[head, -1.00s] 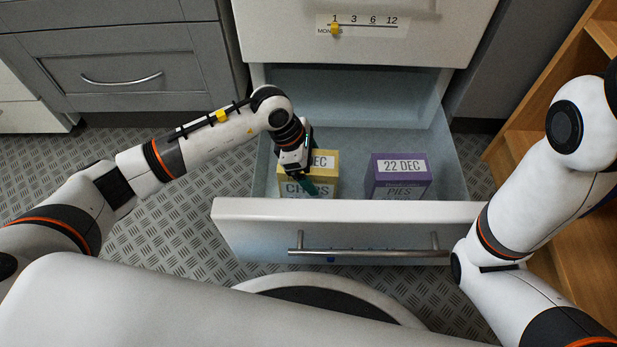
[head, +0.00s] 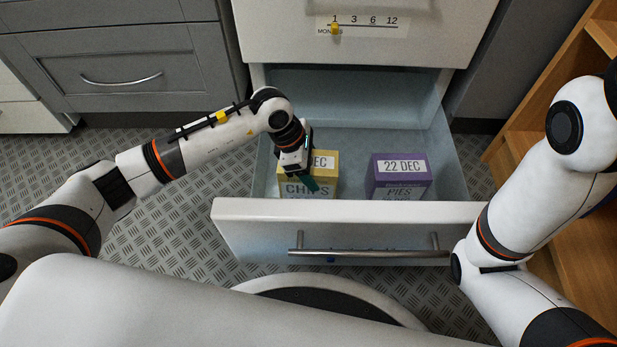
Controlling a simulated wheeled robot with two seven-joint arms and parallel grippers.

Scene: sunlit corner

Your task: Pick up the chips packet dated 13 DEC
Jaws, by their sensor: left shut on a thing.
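The yellow chips packet (head: 325,180) stands upright in the open drawer, left of centre. Its label shows "DEC" and "CHIPS"; the day number is hidden behind my gripper. My left gripper (head: 304,176) reaches down over the packet's left part and is shut on it. A purple pies packet (head: 402,180) marked "22 DEC" stands in the same drawer to the right, apart from the chips packet. My right gripper is out of view; only part of my right arm shows at the right.
The open drawer (head: 235,212) has a white front with a metal bar handle (head: 370,253). Above it a white panel carries a month slider scale (head: 363,26). A wooden shelf unit (head: 530,125) stands at the right. Grey cabinets (head: 120,60) are at the left.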

